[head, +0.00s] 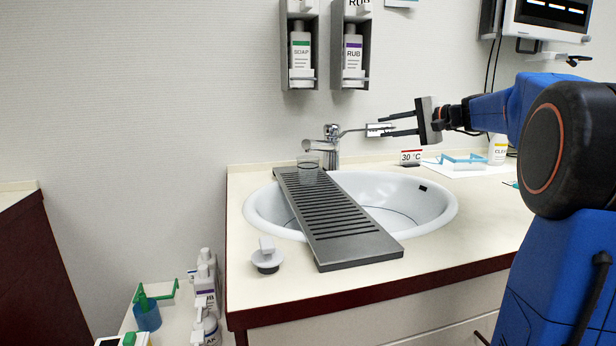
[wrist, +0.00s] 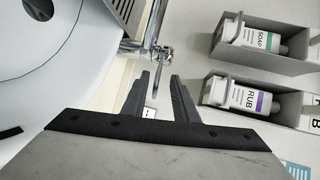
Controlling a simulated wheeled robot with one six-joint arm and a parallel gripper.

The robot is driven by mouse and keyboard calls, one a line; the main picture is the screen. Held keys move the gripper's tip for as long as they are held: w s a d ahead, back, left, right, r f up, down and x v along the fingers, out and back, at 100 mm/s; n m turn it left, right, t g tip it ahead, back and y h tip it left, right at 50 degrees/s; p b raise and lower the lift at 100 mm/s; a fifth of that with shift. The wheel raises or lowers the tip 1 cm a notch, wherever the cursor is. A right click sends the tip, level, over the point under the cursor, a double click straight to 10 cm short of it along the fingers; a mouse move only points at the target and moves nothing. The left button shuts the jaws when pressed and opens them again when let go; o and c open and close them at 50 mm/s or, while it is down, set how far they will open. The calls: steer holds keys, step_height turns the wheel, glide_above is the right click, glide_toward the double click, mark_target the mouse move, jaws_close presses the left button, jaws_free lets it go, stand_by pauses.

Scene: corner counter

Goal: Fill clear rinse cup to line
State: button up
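The clear rinse cup (head: 308,164) stands upright on the dark slatted board (head: 335,215) laid across the sink, below the tap's spout. Its fill line and any water in it are too small to tell. The chrome tap (head: 332,146) has a long lever reaching right to a pale end plate (head: 378,130). My gripper (head: 380,126) is open, fingers pointing left, with the lever's end between or very near its fingertips. In the wrist view my gripper (wrist: 160,77) has a clear gap between its fingers, and the tap lever (wrist: 157,75) shows there. Contact cannot be told.
The white sink basin (head: 445,208) lies under the board. Soap (head: 300,55) and rub (head: 353,55) dispensers hang on the wall above.

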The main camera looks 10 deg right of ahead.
steer(key=shift+w+a+r, duration=0.1)
steer(key=shift+w+r, duration=0.05)
steer(key=shift+r, duration=0.5)
steer(key=shift+w+a+r, duration=0.1)
steer(key=shift+w+r, duration=0.05)
steer(key=shift+r, duration=0.45)
stand_by(0.4)
steer(key=shift+f, duration=0.15)
stand_by(3.5)
steer(key=shift+s+d+f, duration=0.15)
steer(key=shift+s+f, duration=0.05)
steer(key=shift+f, duration=0.55)
steer(key=shift+s+d+f, duration=0.1)
steer(key=shift+s+f, duration=0.05)
steer(key=shift+f, duration=0.55)
stand_by(1.3)
